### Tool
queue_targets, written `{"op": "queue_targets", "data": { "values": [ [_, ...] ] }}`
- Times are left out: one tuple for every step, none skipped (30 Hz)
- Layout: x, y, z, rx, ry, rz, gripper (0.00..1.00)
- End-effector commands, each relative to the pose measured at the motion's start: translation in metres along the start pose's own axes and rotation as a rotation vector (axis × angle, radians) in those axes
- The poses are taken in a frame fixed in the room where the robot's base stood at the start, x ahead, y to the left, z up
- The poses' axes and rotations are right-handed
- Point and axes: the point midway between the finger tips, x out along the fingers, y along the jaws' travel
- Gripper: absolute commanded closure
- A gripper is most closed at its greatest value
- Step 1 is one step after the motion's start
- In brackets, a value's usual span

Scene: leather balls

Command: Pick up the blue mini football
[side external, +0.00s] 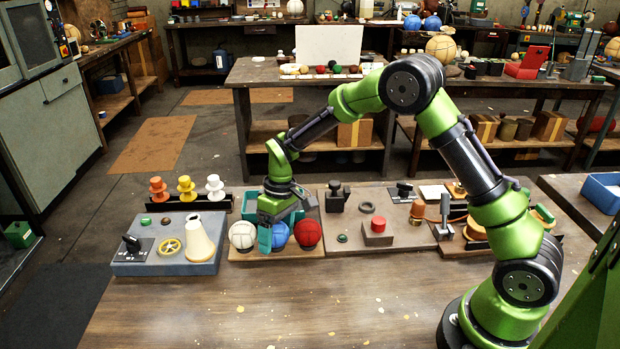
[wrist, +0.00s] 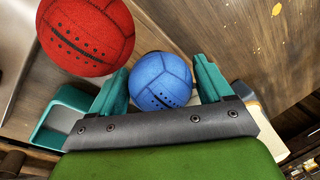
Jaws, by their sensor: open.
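The blue mini football (side external: 281,235) sits on a wooden board between a white ball (side external: 242,236) and a red ball (side external: 308,234). In the wrist view the blue ball (wrist: 161,81) lies between the two teal fingers of my gripper (wrist: 162,88). My gripper (side external: 275,232) points down over the blue ball and is open, with a gap showing at the right finger. In the side view one finger hides part of the blue ball. The red ball (wrist: 86,36) is outside the fingers at the upper left of the wrist view.
A teal bin (side external: 246,203) stands behind the balls; it also shows in the wrist view (wrist: 58,118). A grey board with a cream cone (side external: 201,240) is to the left. A board with a red button (side external: 378,225) is to the right. The front table (side external: 260,310) is clear.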

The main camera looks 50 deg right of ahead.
Motion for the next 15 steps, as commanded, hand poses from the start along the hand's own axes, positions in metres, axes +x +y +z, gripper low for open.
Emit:
{"op": "queue_targets", "data": {
  "values": [
    [0.0000, -0.0001, 0.0000, 0.000, 0.000, 0.000, 0.21],
    [-0.0001, -0.0001, 0.0001, 0.000, 0.000, 0.000, 0.21],
    [-0.0001, -0.0001, 0.0001, 0.000, 0.000, 0.000, 0.21],
    [-0.0002, -0.0001, 0.0001, 0.000, 0.000, 0.000, 0.22],
    [-0.0002, -0.0001, 0.0001, 0.000, 0.000, 0.000, 0.27],
    [-0.0002, -0.0002, 0.0001, 0.000, 0.000, 0.000, 0.33],
    [-0.0003, -0.0001, 0.0001, 0.000, 0.000, 0.000, 0.38],
    [-0.0003, -0.0002, 0.0001, 0.000, 0.000, 0.000, 0.42],
    [-0.0003, -0.0002, 0.0001, 0.000, 0.000, 0.000, 0.48],
    [-0.0004, -0.0002, 0.0001, 0.000, 0.000, 0.000, 0.53],
    [-0.0004, -0.0002, 0.0000, 0.000, 0.000, 0.000, 0.57],
    [-0.0005, -0.0002, 0.0000, 0.000, 0.000, 0.000, 0.63],
    [-0.0007, -0.0002, -0.0002, 0.000, 0.001, 0.000, 0.63],
    [-0.0008, -0.0002, -0.0002, 0.000, 0.001, 0.000, 0.63],
    [-0.0008, -0.0002, -0.0002, 0.000, 0.001, -0.001, 0.63]
  ]
}}
